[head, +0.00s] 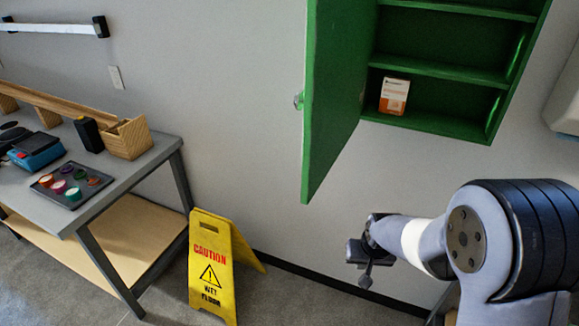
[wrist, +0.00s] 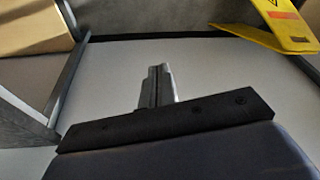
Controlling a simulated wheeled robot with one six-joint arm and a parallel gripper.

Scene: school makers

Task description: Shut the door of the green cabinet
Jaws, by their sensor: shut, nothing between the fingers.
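The green cabinet (head: 432,122) hangs on the wall at the upper right of the head view. Its door (head: 335,95) stands wide open, swung out to the left, with a small knob (head: 298,101) on its outer face. The shelves show, and a white and orange box (head: 394,96) stands on the bottom one. My gripper (head: 362,262) is below the cabinet and clear of the door. Its fingers (wrist: 158,86) are together and empty in the wrist view. The cabinet does not show in the wrist view.
A yellow caution sign (head: 212,265) stands on the floor, left of my gripper. A grey workbench (head: 150,150) with a tray (head: 68,197) and a wooden box (head: 128,138) is at the left. The wall below the door is bare.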

